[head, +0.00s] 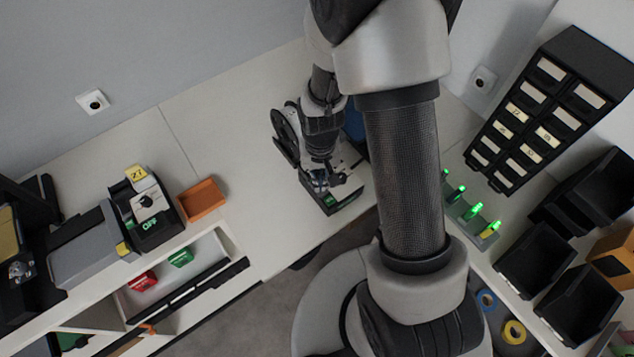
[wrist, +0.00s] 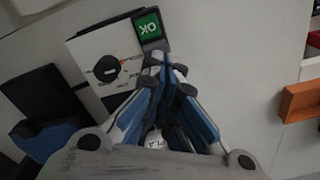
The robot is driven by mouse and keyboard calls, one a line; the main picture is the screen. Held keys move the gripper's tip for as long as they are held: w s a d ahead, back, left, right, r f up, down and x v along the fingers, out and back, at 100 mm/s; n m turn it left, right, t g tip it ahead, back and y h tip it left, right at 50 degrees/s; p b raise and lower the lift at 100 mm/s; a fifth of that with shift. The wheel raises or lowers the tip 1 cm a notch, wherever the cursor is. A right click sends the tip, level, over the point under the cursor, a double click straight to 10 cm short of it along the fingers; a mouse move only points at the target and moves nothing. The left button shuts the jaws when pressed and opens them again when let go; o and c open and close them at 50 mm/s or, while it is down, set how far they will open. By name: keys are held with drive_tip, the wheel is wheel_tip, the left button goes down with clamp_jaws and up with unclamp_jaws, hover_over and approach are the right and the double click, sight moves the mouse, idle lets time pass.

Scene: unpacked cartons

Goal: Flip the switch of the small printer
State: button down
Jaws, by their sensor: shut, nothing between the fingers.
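A small device, seemingly the small printer, stands under my gripper (head: 322,182) in the head view, with a black, reel-like disc (head: 286,134) beside it. The wrist view shows its white panel (wrist: 88,50), with a round black knob (wrist: 107,69), red marks beside the knob and a green display (wrist: 147,27) reading OK. My gripper (wrist: 165,68) is shut and empty. Its fingertips are just below the display and to the right of the knob, apart from the knob in the picture. I cannot tell whether they touch the panel. The fingers and arm hide part of the device.
A second device (head: 150,205) with a knob and a green OFF display stands left on the bench, beside an orange tray (head: 202,198). Bare bench lies between tray and gripper. Green-lit items (head: 473,211), a drawer cabinet (head: 545,115) and black bins (head: 535,258) stand right.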

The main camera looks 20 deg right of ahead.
drive_tip(key=shift+f+b, duration=0.65)
drive_tip(key=shift+f, duration=0.15)
idle(0.8)
drive_tip(key=shift+r, duration=0.1)
wheel_tip(320, 180, up, 7)
drive_tip(key=p, duration=0.5)
idle(0.3)
idle(0.4)
drive_tip(key=s+r+n+t+b, duration=0.1)
drive_tip(key=s+r+t+b, duration=0.25)
drive_tip(key=r+b, duration=0.6)
drive_tip(key=s+r+n+t+b, duration=0.1)
drive_tip(key=s+r+b, duration=0.1)
drive_tip(key=s+r, duration=0.4)
drive_tip(key=s, duration=0.5)
drive_tip(key=shift+s+r+b, duration=0.2)
drive_tip(key=shift+s+b, duration=0.1)
drive_tip(key=shift+b, duration=0.1)
